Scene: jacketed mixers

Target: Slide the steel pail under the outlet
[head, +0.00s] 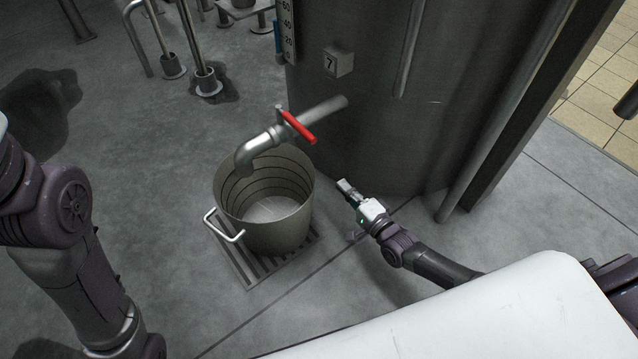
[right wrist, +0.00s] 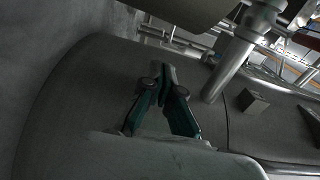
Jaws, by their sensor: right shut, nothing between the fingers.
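The outlet (head: 258,150) is a bent metal spout with a red lever, coming from the large tank. Its mouth shows over the pail's far part, inside the rim as seen from the head. My right gripper (head: 345,187) is shut and empty, just right of the pail and apart from it, near the tank's foot. Its closed fingers also show in the right wrist view (right wrist: 165,78). My left arm is at the left edge; its gripper is out of view.
The dark tank (head: 375,120) with a number 7 plate stands behind and right of the pail. The grate (head: 240,262) sticks out in front of the pail. Metal posts (head: 205,82) stand at the back left. The floor left of the pail is clear.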

